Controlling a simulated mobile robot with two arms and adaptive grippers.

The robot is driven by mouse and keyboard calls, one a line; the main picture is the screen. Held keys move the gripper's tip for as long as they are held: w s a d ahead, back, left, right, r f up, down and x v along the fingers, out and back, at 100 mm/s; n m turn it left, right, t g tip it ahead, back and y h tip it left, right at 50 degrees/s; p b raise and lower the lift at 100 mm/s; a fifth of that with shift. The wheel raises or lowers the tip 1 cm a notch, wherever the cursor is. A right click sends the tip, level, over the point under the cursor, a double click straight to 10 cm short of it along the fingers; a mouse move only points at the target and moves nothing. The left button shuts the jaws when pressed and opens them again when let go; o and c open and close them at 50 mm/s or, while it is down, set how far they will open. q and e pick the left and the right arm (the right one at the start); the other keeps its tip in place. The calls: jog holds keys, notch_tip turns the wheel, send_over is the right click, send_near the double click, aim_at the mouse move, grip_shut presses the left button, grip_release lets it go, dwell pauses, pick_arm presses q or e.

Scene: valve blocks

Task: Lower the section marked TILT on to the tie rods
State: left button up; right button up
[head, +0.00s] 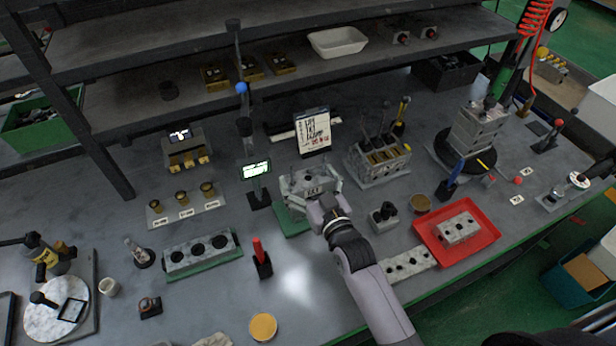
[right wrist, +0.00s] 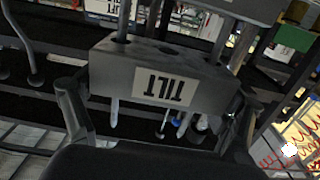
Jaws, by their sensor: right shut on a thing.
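The TILT section (right wrist: 160,80) is a grey block with a white label, which reads upside down in the right wrist view. My right gripper (right wrist: 158,110) is shut on it, one finger at each end. Two rods (right wrist: 124,20) meet the holes in its face, and rod ends show past its opposite side, so it appears to be around them. Another grey block (right wrist: 248,8) lies farther along the rods, with a gap between. In the head view my right gripper (head: 325,203) is at the valve stack (head: 300,181); the gripper hides part of it. My left gripper is not in view.
A green base (head: 290,222) lies under the stack. A lit display post (head: 256,170) and a white sign (head: 313,130) stand close behind. A valve block (head: 378,165) and a red tray (head: 425,230) are to the right.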

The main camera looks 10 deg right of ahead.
aim_at(308, 188)
jog(key=shift+f+b, duration=1.25)
jog(key=shift+f, duration=0.5)
jog(key=o, duration=1.3)
jog(key=shift+o, duration=0.5)
jog(key=shift+f, duration=0.15)
notch_tip(308, 188, up, 10)
jog(key=shift+r, duration=0.15)
jog(key=shift+s, duration=0.1)
